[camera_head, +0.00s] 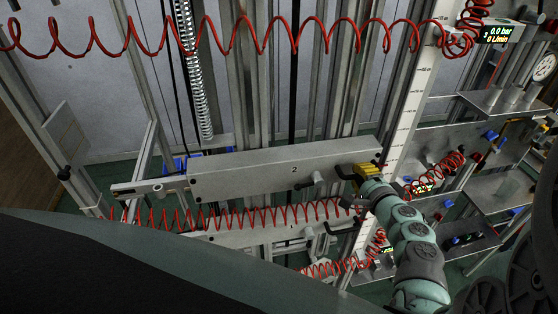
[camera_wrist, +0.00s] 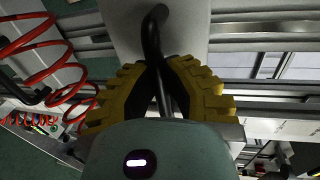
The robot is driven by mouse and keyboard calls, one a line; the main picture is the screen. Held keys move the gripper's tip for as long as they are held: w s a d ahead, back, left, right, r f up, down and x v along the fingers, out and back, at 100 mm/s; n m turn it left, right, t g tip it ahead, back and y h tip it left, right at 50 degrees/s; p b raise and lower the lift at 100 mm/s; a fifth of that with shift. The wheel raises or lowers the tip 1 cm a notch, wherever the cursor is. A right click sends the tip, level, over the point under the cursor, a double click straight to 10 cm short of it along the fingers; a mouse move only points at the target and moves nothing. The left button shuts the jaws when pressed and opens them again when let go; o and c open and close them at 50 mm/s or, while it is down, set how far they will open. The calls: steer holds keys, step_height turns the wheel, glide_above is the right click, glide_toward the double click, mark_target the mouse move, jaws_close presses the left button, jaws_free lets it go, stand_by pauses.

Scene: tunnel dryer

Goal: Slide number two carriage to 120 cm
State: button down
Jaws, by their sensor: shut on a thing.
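The number two carriage (camera_head: 240,173) is a long grey beam marked "2", lying across the vertical rails in the head view and tilted slightly up to the right. My gripper (camera_head: 367,172), with yellow fingers, is at its right end. In the wrist view my gripper (camera_wrist: 158,72) is shut on a dark bent handle (camera_wrist: 152,32) that comes off a pale grey plate. The white scale strip (camera_head: 408,112) runs up just right of the carriage's end. Its figures are too small for me to read surely, and my gripper is close to its lower part.
A red coiled hose (camera_head: 250,38) crosses above the carriage, and another (camera_head: 230,215) hangs below it. A lower grey beam (camera_head: 255,236) sits beneath. Metal shelves (camera_head: 500,105) with fittings and a lit display (camera_head: 497,33) stand on the right, near my arm.

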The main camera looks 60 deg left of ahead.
step_height(320, 180, down, 10)
steer(key=b, duration=1)
steer(key=shift+r, duration=0.25)
steer(key=shift+w, duration=0.1)
steer(key=c, duration=1.4)
jaws_free()
steer(key=shift+d, duration=0.2)
steer(key=o, duration=0.4)
steer(key=shift+a+r, duration=0.1)
steer(key=shift+r, duration=0.05)
steer(key=shift+r, duration=0.1)
steer(key=v, duration=1.2)
